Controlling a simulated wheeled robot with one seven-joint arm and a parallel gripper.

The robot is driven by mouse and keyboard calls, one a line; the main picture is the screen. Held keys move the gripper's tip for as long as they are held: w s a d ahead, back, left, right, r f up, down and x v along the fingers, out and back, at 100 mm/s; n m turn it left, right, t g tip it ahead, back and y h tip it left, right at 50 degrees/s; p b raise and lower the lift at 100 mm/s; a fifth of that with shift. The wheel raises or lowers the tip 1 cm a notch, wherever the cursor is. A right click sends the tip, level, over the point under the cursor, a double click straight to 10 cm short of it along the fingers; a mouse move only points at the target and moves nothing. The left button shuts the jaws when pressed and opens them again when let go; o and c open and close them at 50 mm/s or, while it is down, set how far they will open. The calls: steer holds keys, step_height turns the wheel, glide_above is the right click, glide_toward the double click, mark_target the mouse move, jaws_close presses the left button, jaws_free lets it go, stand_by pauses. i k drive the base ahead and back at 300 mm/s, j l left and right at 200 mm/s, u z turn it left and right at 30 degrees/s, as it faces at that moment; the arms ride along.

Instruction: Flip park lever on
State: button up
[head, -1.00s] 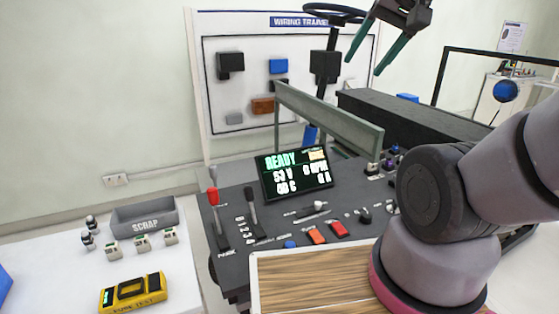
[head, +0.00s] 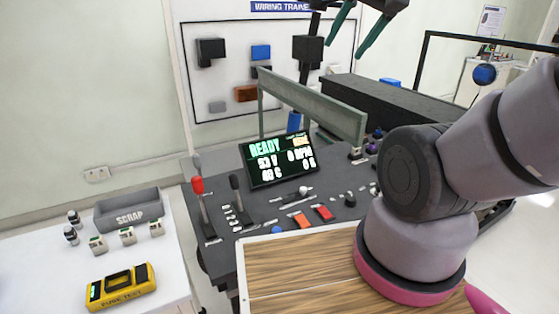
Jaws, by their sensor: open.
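The park lever (head: 202,207), with a red knob, stands nearly upright at the left end of the dark control console (head: 270,212). My gripper (head: 347,41) is at the top of the head view, high above the console and right of the levers. Its two green fingers are apart, with nothing between them. Its upper part is cut off by the picture edge. The console display (head: 278,160) reads READY, with 0 RPM.
A green-grey rail (head: 320,112) stands behind the display. A wooden board (head: 295,265) is in front. A white table at left holds a scrap bin (head: 128,212) and a yellow fuse tester (head: 121,287).

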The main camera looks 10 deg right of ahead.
mark_target(197, 186)
steer(key=i+u, duration=0.1)
steer(key=u, duration=0.8)
